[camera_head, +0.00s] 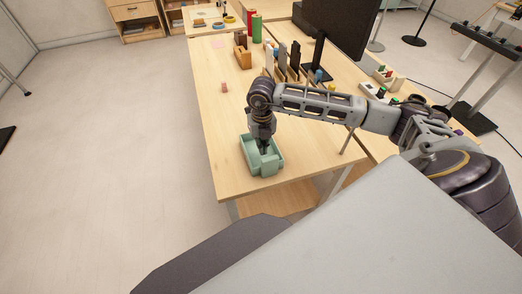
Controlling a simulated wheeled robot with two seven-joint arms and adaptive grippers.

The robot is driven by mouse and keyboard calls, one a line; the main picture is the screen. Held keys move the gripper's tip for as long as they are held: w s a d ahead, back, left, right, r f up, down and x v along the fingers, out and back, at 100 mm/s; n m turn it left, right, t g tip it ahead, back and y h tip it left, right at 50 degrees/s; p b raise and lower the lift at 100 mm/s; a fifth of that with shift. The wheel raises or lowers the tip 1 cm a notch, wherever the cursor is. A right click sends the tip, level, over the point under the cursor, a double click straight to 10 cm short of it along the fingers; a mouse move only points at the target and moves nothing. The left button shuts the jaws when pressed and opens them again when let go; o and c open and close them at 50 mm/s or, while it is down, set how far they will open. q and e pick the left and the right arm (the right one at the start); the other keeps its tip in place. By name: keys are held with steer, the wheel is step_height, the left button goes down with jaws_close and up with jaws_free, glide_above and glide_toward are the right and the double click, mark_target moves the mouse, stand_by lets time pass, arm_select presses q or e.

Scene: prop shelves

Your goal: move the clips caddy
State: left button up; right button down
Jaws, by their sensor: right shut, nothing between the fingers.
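A light green caddy (267,168) sits near the front left corner of the wooden table, and its contents are too small to make out. My right gripper (264,151) points down over the caddy, with its fingertips at or inside its opening. The gripper is shut with nothing held. I cannot tell whether the fingers touch the caddy's walls. My left gripper does not show.
The wooden table (225,115) has free room on its left side. A small pinkish block (224,87) lies there. Upright dark panels, a red cylinder (248,22) and a green cylinder (257,29) stand farther back. A large black screen (335,25) stands at the back right.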

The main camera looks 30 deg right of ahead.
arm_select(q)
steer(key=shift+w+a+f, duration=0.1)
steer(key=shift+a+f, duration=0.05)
arm_select(e)
step_height(320, 180, up, 8)
stand_by(0.4)
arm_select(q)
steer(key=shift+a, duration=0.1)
arm_select(e)
steer(key=shift+r, duration=0.1)
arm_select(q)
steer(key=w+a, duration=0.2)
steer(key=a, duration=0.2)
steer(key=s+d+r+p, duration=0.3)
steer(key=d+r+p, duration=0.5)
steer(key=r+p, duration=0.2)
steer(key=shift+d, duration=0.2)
arm_select(e)
step_height(320, 180, up, 10)
steer(key=shift+r, duration=0.15)
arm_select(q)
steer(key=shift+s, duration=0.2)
